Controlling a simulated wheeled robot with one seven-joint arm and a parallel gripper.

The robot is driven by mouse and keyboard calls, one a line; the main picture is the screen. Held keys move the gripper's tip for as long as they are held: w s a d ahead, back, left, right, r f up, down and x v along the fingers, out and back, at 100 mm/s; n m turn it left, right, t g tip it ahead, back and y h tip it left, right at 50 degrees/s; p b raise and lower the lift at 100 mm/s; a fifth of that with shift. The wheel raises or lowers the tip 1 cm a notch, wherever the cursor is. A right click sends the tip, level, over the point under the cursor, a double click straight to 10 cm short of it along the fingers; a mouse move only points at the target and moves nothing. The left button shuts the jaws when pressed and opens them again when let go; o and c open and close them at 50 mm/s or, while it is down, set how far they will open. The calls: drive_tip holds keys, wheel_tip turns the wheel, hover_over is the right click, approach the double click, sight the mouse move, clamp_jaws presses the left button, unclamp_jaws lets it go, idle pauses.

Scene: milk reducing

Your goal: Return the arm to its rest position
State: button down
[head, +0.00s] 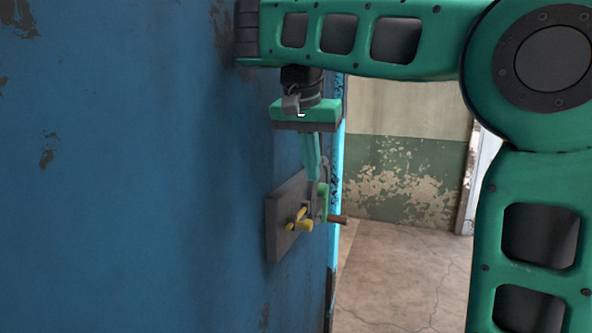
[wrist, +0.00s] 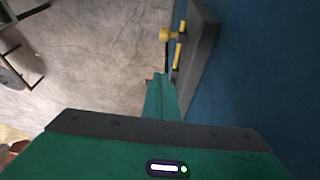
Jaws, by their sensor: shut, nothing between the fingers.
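My green arm reaches across the top of the head view, and my gripper (head: 312,172) hangs down from it, fingers pointing at the floor. It is beside a dark grey panel (head: 285,215) on a blue wall or door. The panel bears yellow pieces (head: 300,222). In the wrist view the gripper (wrist: 161,80) shows its fingers together with nothing between them. The panel (wrist: 201,50) and the yellow pieces (wrist: 180,50) are just beyond the fingertips. In the head view the fingertips overlap the panel's parts, and I cannot tell whether they touch.
The blue surface (head: 120,170) fills the left side, close to my gripper. A brown handle-like piece (head: 338,219) sticks out right of the panel. To the right lie open floor (head: 400,275) and a peeling wall (head: 400,180). Dark-framed furniture (wrist: 15,70) stands at left in the wrist view.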

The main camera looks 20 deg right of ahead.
drive_tip(key=shift+r, duration=0.1)
idle(0.4)
drive_tip(key=shift+s, duration=0.1)
drive_tip(key=s+d+f+n+g, duration=0.2)
drive_tip(key=s+d+f, duration=0.8)
drive_tip(key=d, duration=0.4)
drive_tip(key=s+a+f+n+y, duration=0.1)
drive_tip(key=s+a+f+y, duration=0.2)
drive_tip(key=s+f, duration=1.4)
drive_tip(key=shift+f+g, duration=0.35)
drive_tip(key=shift+g, duration=0.05)
